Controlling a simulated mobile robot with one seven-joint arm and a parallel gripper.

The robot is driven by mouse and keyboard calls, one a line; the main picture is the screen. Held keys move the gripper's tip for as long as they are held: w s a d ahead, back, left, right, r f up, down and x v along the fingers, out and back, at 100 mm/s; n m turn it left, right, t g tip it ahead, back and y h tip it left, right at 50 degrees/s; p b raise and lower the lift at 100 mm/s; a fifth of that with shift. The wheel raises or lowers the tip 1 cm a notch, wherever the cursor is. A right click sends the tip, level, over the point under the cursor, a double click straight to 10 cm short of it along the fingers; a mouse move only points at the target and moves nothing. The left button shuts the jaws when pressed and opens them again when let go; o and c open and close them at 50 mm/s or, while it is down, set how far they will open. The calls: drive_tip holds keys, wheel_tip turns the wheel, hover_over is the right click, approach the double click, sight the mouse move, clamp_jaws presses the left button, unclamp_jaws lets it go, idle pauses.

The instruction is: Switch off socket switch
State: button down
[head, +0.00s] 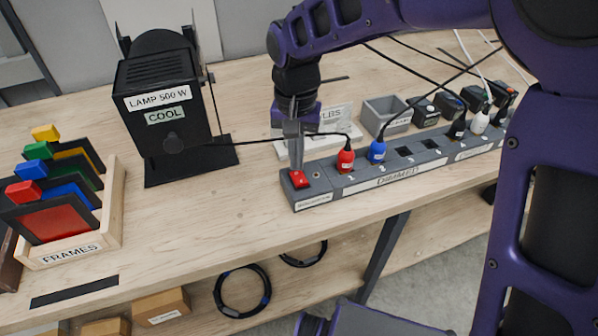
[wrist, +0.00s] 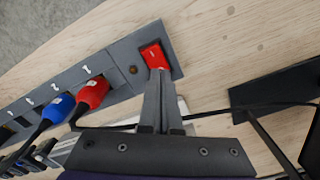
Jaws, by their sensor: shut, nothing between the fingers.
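The socket switch (head: 299,178) is a red rocker on the left end of a long grey socket strip (head: 385,181). It also shows in the wrist view (wrist: 153,57). My gripper (head: 297,165) points down at the switch with its fingers together and nothing between them. In the wrist view the fingertips (wrist: 158,74) are at the near edge of the red rocker and seem to touch it. Whether they press it cannot be told. A small brown dot (wrist: 133,70) sits on the strip beside the switch.
A red plug (head: 345,160) and a blue plug (head: 376,151) stand in the strip, with cables near my gripper. A black lamp box (head: 165,95) labelled COOL stands behind left. A frames rack (head: 70,250) is at the far left. The table front is mostly clear.

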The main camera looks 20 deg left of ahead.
sight(297, 174)
wheel_tip(297, 174, up, 6)
drive_tip(key=p, duration=0.4)
drive_tip(key=shift+f, duration=0.2)
idle(0.4)
